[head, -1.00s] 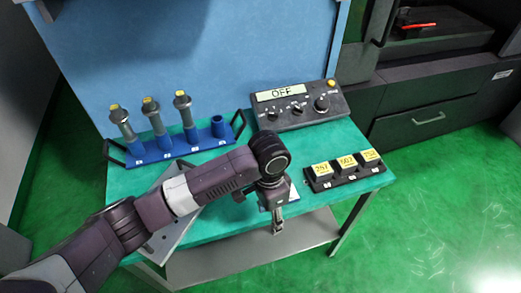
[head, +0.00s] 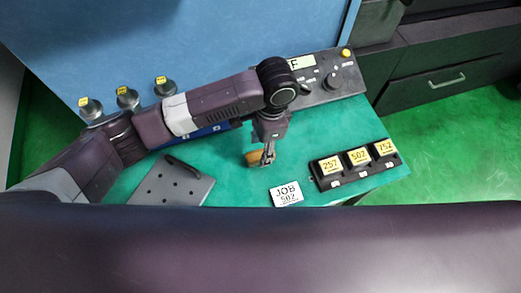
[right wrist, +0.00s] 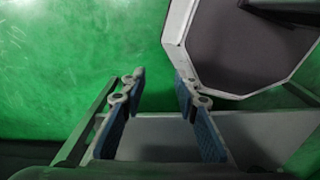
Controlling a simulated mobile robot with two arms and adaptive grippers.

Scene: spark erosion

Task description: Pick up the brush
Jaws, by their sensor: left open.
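A small brown object that looks like the brush (head: 253,158) is on the green table, partly hidden by my left gripper (head: 267,158) in the head view. The left gripper points down, open, right at the brush's right side. I cannot tell whether its fingers touch the brush or are around it. My right gripper (right wrist: 160,80) shows in the right wrist view, its blue-padded fingers apart with nothing between them. It is over the grey shelf and green floor, away from the brush.
A JOB 502 card (head: 287,194) lies in front. A black holder (head: 330,182) carries blocks 257, 502 and 752. A control box (head: 340,75) stands behind. A grey plate (head: 170,185) with holes lies left. Yellow-topped tools (head: 128,98) stand behind my left arm. My own arm part covers the bottom.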

